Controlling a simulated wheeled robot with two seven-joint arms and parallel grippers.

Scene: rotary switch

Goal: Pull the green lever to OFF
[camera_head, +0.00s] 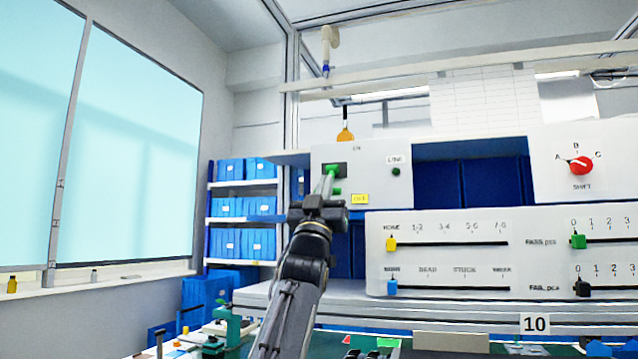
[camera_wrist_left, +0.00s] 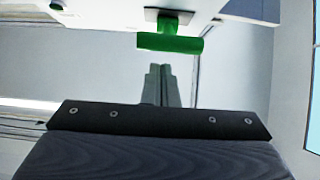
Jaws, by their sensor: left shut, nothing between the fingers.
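The green lever (camera_head: 335,169) sticks out of a dark slot in a white panel (camera_head: 376,165), near the ON mark at the top. A yellow label (camera_head: 360,198), probably OFF, is lower down. In the left wrist view the lever (camera_wrist_left: 170,43) shows as a green T-shaped bar on a small dark mount. My left gripper (camera_head: 328,182) reaches up from below to the lever in the head view. Its fingers (camera_wrist_left: 160,70) are shut and empty, with their tips just short of the bar in the wrist picture. I cannot tell whether they touch it.
A red rotary knob (camera_head: 581,166) is on a panel at the right. A panel with sliders (camera_head: 450,255) lies below and right of the lever. Blue boxes stand on a shelf (camera_head: 240,221) at the left. Items lie on the green bench below.

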